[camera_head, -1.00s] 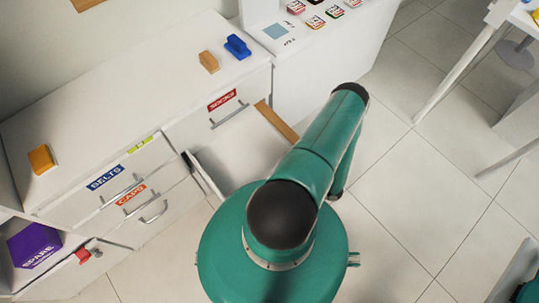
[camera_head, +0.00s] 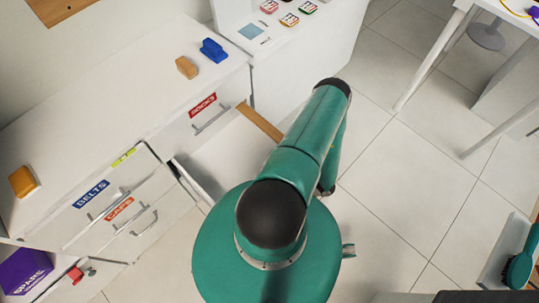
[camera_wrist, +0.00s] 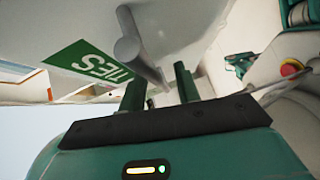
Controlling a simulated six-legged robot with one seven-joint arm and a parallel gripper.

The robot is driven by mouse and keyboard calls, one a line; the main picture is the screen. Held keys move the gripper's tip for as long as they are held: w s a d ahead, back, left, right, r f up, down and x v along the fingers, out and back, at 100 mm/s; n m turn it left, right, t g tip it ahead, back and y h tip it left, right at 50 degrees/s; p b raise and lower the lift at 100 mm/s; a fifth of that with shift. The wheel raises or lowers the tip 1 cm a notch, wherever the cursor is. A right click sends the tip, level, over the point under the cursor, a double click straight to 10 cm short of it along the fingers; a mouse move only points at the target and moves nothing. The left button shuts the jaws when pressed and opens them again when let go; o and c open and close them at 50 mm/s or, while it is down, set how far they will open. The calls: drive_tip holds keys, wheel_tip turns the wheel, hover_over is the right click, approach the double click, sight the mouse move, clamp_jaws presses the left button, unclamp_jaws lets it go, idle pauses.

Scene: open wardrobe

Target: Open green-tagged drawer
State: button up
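In the wrist view, a green tag reading TIES (camera_wrist: 90,64) sits on a pale drawer front (camera_wrist: 195,25). A grey bar handle (camera_wrist: 128,48) stands out beside the tag. My gripper (camera_wrist: 160,90) has its two dark green fingers apart, with the handle's lower end between or just in front of them. I cannot tell whether they touch it. In the head view, a pulled-out white drawer (camera_head: 232,152) shows below the SOCKS drawer, partly behind my arm. The green tag and my gripper are hidden there.
The SOCKS drawer (camera_head: 210,112), BELTS drawer (camera_head: 92,193) and CAPS drawer (camera_head: 122,208) look shut. Orange (camera_head: 22,180), tan (camera_head: 187,67) and blue (camera_head: 214,49) blocks lie on top. A purple SPARE box (camera_head: 25,270) is at lower left.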

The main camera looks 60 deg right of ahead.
drive_tip(key=v, duration=1.3)
drive_tip(key=shift+s, duration=0.15)
drive_tip(key=shift+r, duration=0.1)
